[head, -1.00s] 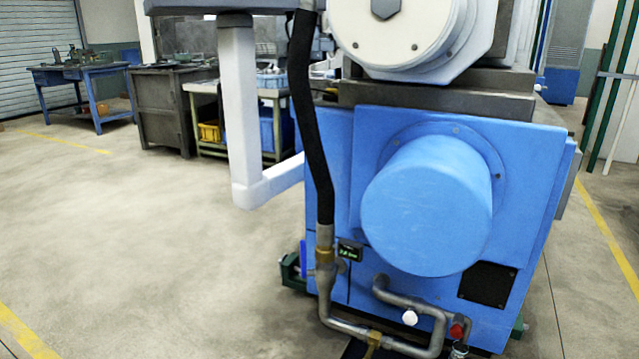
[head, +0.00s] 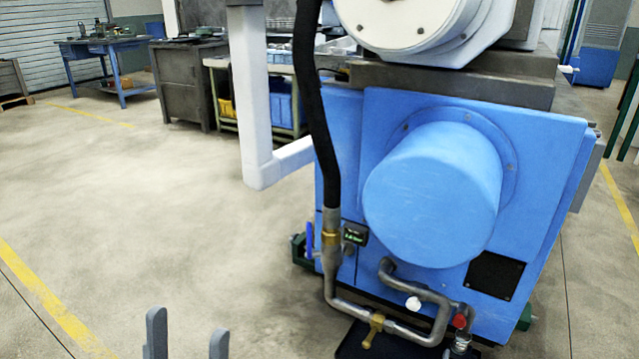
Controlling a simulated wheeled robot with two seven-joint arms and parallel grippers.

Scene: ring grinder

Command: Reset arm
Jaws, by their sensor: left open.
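My left gripper (head: 187,338) shows at the bottom edge of the head view, left of the machine. Its two grey fingers point up and stand well apart, with nothing between them. The rest of the left arm is below the picture. My right gripper is not in the picture. The blue ring grinder (head: 340,130) stands to the right, with a round blue cover (head: 432,195) on its front. The left gripper is apart from it, over the floor.
A black hose (head: 318,110) runs down to metal pipes (head: 350,308) with a brass valve (head: 374,330) and a small display (head: 355,234). A white post (head: 248,100) stands left of the hose. Workbenches (head: 110,50) are at the back left. The floor (head: 150,210) at left is clear.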

